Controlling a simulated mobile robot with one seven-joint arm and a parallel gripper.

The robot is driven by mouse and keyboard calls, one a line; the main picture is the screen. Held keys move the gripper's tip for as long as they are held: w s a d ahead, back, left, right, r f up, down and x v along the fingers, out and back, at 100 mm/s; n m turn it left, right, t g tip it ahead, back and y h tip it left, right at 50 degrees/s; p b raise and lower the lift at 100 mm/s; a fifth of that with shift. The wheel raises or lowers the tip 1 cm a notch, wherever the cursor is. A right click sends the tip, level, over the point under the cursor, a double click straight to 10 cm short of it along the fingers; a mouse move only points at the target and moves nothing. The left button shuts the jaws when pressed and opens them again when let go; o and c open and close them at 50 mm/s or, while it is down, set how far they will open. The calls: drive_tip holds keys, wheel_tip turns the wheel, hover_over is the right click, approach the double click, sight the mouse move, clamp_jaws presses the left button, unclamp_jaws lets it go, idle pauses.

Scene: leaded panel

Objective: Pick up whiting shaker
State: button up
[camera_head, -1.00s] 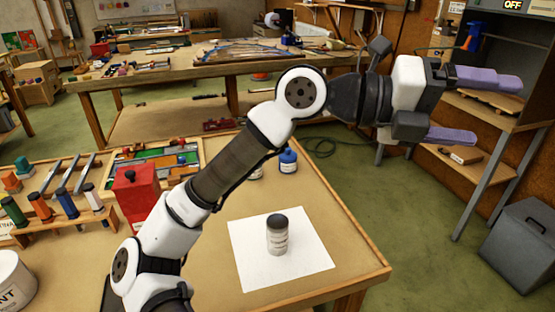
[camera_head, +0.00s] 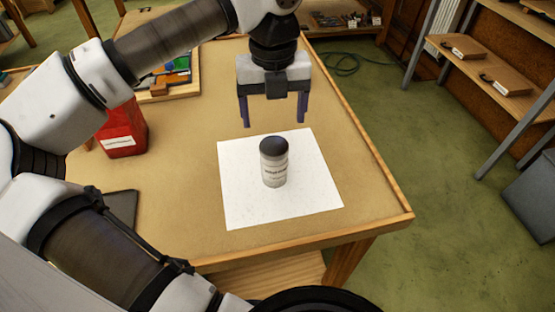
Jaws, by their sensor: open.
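The whiting shaker (camera_head: 274,168) is a small pale cylinder with a dark cap and a printed label. It stands upright on a white sheet (camera_head: 308,198) near the table's front right corner. My gripper (camera_head: 274,122) points down with its two purple fingers spread wide apart and nothing between them. In the picture the fingertips are above the shaker's cap, apart from it. How far the gripper is in front of or behind the shaker is hard to tell.
A red container (camera_head: 123,130) stands on the table (camera_head: 358,187) at the left, beside my arm. A tray of coloured pieces (camera_head: 168,78) is partly hidden behind my arm. The sheet around the shaker is clear. Wooden shelves (camera_head: 490,75) stand at the right, apart from the table.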

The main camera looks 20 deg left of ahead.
sight(274, 142)
wheel_tip(274, 142, down, 6)
drive_tip(key=shift+s+f+p, duration=0.15)
drive_tip(key=shift+f+p, duration=0.05)
drive_tip(key=shift+p, duration=0.25)
drive_tip(key=shift+f+p, duration=1.05)
drive_tip(key=shift+f, duration=1.65)
drive_tip(key=shift+c, duration=0.5)
drive_tip(key=c, duration=1.1)
wheel_tip(274, 142, up, 10)
drive_tip(key=shift+r+b, duration=0.1)
drive_tip(key=shift+b, duration=1.05)
drive_tip(key=shift+c, duration=0.2)
